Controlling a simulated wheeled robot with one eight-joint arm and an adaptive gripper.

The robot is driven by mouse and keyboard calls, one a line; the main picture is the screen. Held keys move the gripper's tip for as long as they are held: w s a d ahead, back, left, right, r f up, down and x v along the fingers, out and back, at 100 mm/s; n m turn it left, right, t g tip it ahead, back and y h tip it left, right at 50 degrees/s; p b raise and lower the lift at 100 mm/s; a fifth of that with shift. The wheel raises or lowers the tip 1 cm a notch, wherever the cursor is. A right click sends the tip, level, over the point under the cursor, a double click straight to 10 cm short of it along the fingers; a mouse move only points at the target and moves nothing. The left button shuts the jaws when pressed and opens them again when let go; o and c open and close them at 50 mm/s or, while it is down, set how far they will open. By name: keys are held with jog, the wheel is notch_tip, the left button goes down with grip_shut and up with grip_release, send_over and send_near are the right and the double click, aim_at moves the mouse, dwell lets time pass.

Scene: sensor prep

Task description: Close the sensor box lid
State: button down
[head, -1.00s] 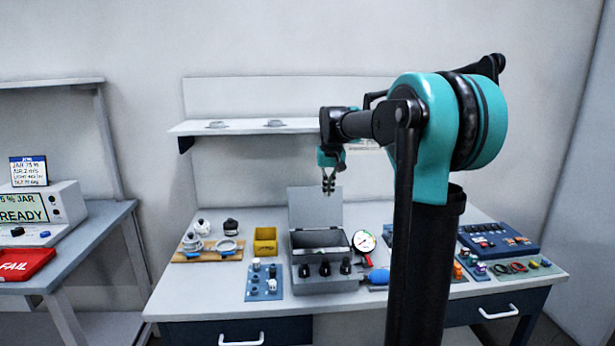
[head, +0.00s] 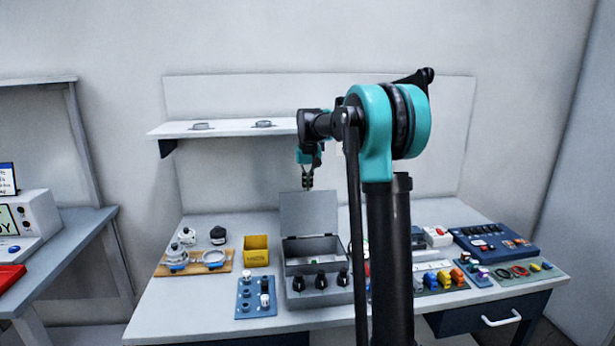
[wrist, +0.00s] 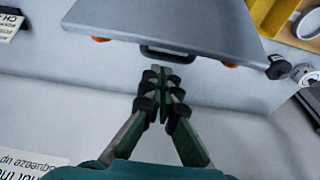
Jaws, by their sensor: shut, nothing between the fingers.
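The grey sensor box (head: 318,295) stands on the workbench in the head view, with several black knobs along its front. Its lid (head: 309,213) stands raised at the back, about upright, and the inside of the box shows. My gripper (head: 307,186) hangs at the lid's top edge in the head view. In the wrist view the lid (wrist: 165,22) fills the top of the picture, with a dark handle at its edge. My gripper (wrist: 162,76) is shut and empty, its tips just short of that handle. I cannot tell whether they touch.
A yellow bin (head: 256,251) and a wooden board (head: 182,267) with fittings stand left of the box. A blue plate (head: 245,310) with small parts lies at its front left. A white shelf (head: 225,130) hangs behind. A blue panel (head: 497,246) sits at the far right.

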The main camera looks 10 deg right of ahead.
jog(key=shift+x, duration=0.75)
jog(key=shift+s, duration=0.1)
